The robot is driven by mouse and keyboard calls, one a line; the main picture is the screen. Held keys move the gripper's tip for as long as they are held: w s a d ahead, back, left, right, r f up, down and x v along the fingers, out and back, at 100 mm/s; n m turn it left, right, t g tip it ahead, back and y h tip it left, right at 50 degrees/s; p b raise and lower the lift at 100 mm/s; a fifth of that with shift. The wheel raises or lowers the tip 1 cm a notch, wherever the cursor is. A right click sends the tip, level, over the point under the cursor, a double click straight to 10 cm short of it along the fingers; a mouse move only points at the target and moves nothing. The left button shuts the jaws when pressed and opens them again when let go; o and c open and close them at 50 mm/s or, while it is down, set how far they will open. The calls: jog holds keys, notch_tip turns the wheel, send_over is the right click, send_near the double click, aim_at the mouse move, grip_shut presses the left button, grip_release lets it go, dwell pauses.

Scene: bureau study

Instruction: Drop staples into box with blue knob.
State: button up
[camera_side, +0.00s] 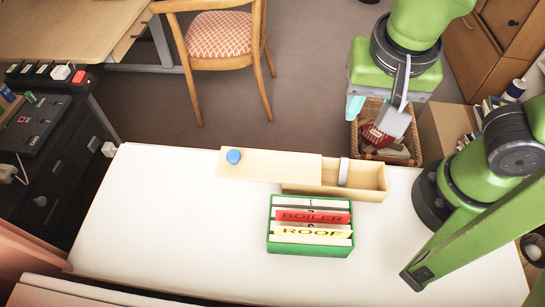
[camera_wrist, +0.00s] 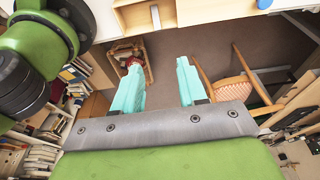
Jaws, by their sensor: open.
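A pale wooden box (camera_side: 372,182) lies near the table's far edge. Its lid (camera_side: 275,165), with a blue knob (camera_side: 233,156), is slid left, so the right part is open. A small pale grey piece (camera_side: 344,171) stands at the opening beside the lid's end; it also shows in the wrist view (camera_wrist: 155,17). I cannot tell whether it is the staples, and I identify no other staples. My gripper (camera_wrist: 160,68) is open, its teal fingers apart with nothing between them. In the side view it hangs beyond the table's far edge, above and behind the box.
A green card holder (camera_side: 310,250) with BOILER and ROOF cards stands just in front of the box. The white tabletop (camera_side: 170,220) is clear on the left. Behind the table are a wicker basket (camera_side: 412,143) on the floor and a chair (camera_side: 218,35).

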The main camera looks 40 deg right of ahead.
jog(key=v, duration=0.4)
jog(key=w+d+f+n+t+y, duration=0.1)
jog(key=w+d+n+t+y, duration=0.1)
jog(key=d, duration=0.5)
jog(key=w+d+f+n+t+y, duration=0.1)
jog(key=w+d+n+t+y, duration=0.1)
jog(key=w+d, duration=0.3)
jog(key=d+n+t, duration=0.1)
jog(key=d, duration=0.1)
jog(key=shift+d, duration=0.4)
jog(key=shift+w+f, duration=0.15)
